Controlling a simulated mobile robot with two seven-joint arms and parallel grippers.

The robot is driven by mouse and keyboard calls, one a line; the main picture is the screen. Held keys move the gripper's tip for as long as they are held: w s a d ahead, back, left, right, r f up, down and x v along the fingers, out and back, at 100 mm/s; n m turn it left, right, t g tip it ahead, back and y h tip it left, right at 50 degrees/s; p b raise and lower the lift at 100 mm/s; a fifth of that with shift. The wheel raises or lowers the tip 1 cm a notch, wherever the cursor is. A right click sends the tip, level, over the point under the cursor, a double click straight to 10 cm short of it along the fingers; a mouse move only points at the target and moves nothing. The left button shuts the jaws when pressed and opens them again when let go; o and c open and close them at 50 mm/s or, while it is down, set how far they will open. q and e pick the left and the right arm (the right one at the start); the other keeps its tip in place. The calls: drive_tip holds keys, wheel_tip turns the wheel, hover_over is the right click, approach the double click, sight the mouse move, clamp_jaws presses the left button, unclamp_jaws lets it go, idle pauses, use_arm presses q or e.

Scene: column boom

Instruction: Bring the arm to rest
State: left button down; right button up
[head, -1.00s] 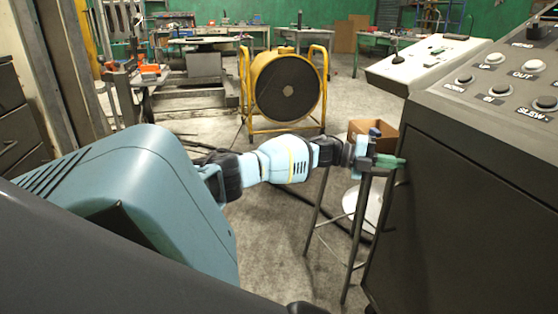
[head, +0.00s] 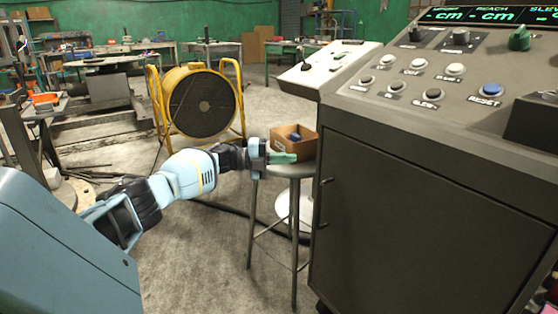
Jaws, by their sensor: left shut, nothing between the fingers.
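My left arm reaches in from the left, with pale blue and black links. It is stretched out roughly level towards the console. My left gripper (head: 284,158) has green fingers, is shut and holds nothing. In the picture it lies just left of the dark control console (head: 420,205), in front of the stool's top and the lower part of a cardboard box (head: 302,138). I cannot tell whether the fingers touch the box. My right gripper is not in view.
The round stool (head: 295,170) bears the box, which has a blue item inside. The console top holds knobs, buttons, a blue RESET button (head: 491,89) and a lit display (head: 490,15). A yellow drum fan (head: 203,102) stands behind. Open floor lies below the arm.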

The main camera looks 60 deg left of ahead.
use_arm(q)
drive_tip(key=shift+s+a+b, duration=0.25)
drive_tip(key=shift+a+b, duration=0.05)
drive_tip(key=shift+a, duration=0.35)
drive_tip(key=shift+s+a+b, duration=0.2)
drive_tip(key=shift+a+b, duration=0.05)
drive_tip(key=shift+a, duration=0.4)
